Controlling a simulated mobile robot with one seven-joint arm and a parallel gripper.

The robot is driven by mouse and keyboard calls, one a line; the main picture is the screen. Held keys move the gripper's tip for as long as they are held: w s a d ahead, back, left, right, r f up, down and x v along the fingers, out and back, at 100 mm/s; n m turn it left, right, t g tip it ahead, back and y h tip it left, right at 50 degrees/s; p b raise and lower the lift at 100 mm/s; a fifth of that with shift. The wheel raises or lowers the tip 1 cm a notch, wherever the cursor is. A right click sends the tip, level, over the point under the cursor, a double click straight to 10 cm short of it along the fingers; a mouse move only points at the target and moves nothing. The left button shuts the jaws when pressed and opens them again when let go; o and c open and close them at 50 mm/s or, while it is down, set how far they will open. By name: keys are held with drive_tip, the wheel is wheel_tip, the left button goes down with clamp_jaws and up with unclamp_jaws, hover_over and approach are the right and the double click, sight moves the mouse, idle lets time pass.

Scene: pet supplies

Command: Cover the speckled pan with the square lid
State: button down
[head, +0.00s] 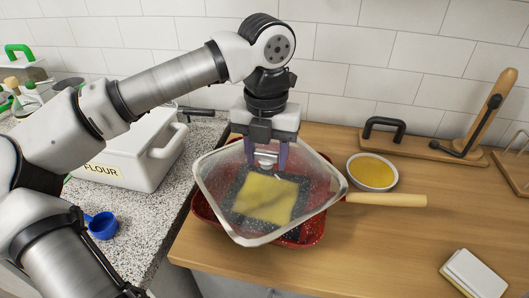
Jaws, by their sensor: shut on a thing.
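The square lid (218,187) is clear with a metal rim. It is tilted and sits over the speckled pan (314,236), which is red with a pale wooden handle (385,200). A yellow square food piece (265,198) shows through the lid, inside the dark pan interior. My gripper (265,160) is above the middle of the lid and shut on its knob, which is mostly hidden by the fingers. The lid is turned relative to the pan, and red pan edges show below and beside it. I cannot tell whether the lid touches the pan rim.
A bowl of yellow liquid (373,171) stands just right of the pan. A wooden stand with a black handle (385,130) is behind it. A white flour box (131,150) and a blue scoop (103,225) are on the left counter. A white block (474,274) lies front right.

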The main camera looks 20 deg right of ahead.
sight(270, 170)
drive_tip(key=shift+s+f+b, duration=0.35)
drive_tip(key=shift+f+b, duration=0.35)
drive_tip(key=shift+f, duration=0.1)
drive_tip(key=shift+s+f+b, duration=0.35)
drive_tip(key=shift+f+b, duration=0.3)
drive_tip(key=shift+f, duration=0.1)
idle(0.6)
drive_tip(key=c, duration=0.8)
unclamp_jaws()
drive_tip(key=shift+o, duration=0.8)
drive_tip(key=r, duration=0.4)
drive_tip(key=d+r, duration=0.1)
drive_tip(key=r, duration=0.1)
drive_tip(key=shift+w+b, duration=0.3)
drive_tip(key=shift+w, duration=0.1)
wheel_tip(270, 170, up, 11)
drive_tip(key=a, duration=0.1)
drive_tip(key=shift+a+f, duration=0.15)
drive_tip(key=shift+a, duration=0.25)
